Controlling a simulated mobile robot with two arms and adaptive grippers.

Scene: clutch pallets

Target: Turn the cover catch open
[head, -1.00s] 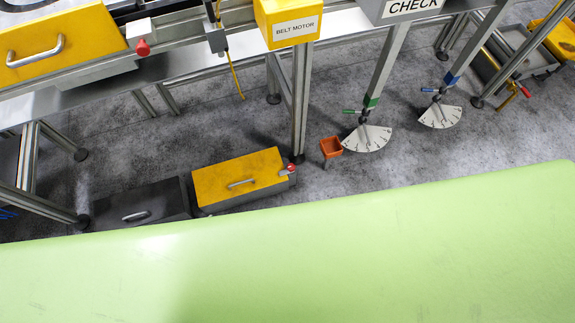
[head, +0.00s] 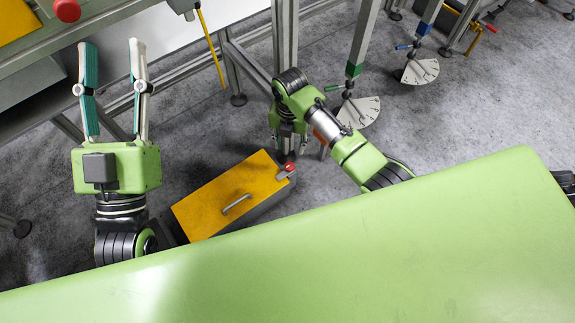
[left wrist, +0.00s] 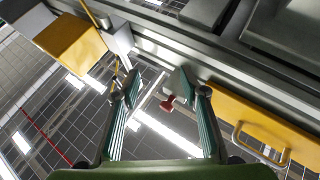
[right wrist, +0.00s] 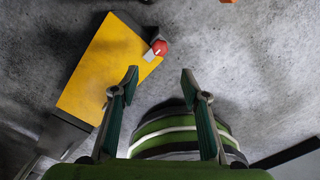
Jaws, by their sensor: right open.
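A red catch knob with a pale tab (head: 289,167) sits at the right end of a low yellow-topped box (head: 228,197) on the floor. It also shows in the right wrist view (right wrist: 159,48), just beyond and between the fingertips. My right gripper (head: 288,152) points down close above this knob; its fingers (right wrist: 160,76) are open and empty. Another red knob (head: 67,10) is on the machine rail at upper left, and a red knob shows in the left wrist view (left wrist: 168,104). My left gripper (head: 112,44) is raised, open and empty, below and right of that upper knob.
A metal upright (head: 285,45) stands just behind my right gripper. Two fan-shaped dials (head: 360,112) are on posts to the right. A green surface (head: 330,250) fills the front. An orange bin (head: 328,122) is partly hidden by my right arm.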

